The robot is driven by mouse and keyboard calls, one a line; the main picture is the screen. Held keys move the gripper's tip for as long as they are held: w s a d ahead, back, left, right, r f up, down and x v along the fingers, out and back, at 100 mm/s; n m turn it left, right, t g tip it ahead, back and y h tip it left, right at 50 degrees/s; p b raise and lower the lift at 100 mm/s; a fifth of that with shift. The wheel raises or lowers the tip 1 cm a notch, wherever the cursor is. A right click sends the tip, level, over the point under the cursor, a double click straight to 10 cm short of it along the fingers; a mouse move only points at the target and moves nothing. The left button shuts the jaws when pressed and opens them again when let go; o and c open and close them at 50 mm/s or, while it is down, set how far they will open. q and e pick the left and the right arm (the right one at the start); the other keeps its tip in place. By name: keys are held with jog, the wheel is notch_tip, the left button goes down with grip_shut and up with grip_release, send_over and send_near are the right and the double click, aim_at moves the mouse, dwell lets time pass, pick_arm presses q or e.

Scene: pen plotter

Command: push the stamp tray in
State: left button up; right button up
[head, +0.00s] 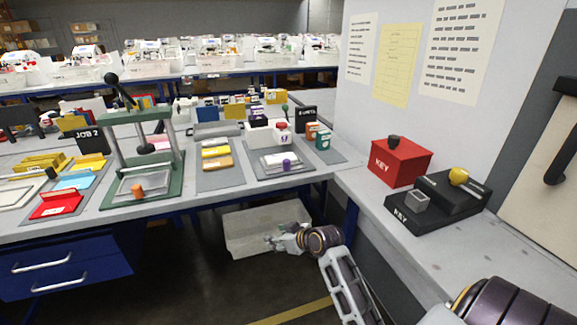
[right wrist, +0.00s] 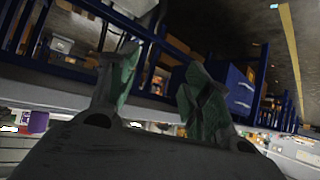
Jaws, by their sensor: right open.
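Two knobbed trays show in the head view. One tray (head: 272,162), with a purple knob (head: 287,163), sits at the front of a small white device (head: 258,134) with a green-topped lever. The other tray (head: 150,183), with an orange knob (head: 137,190), sits in the base of a green press (head: 118,203). I cannot tell for sure which is the stamp tray, or how far in either is. My right gripper (head: 284,240) is open and empty, below and in front of the bench edge. It also shows in the right wrist view (right wrist: 162,76). My left gripper is not in view.
A red KEY box (head: 400,163) and a black KEY block (head: 437,207) stand on the right-hand counter. A pale bin (head: 245,226) is under the bench, behind my right gripper. Blue drawers (head: 70,265) are at left. Open floor lies in front of the bench.

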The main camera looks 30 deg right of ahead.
jog(key=w+d+r+t, duration=0.4)
jog(key=w+d+r, duration=0.3)
jog(key=r, duration=0.1)
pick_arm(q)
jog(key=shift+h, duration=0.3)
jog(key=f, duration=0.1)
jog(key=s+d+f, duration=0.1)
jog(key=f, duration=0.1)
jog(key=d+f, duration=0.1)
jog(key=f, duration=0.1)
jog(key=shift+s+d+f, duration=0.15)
pick_arm(e)
jog(key=m+t+h, duration=0.3)
send_near(289, 163)
jog(key=w, duration=0.2)
jog(key=shift+w, duration=0.3)
jog(key=shift+w, duration=0.2)
jog(key=shift+w+d+b, duration=0.15)
jog(key=shift+w+b, duration=0.25)
jog(key=shift+w, duration=2.8)
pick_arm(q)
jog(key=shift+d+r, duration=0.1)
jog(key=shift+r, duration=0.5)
pick_arm(e)
jog(key=shift+w, duration=0.35)
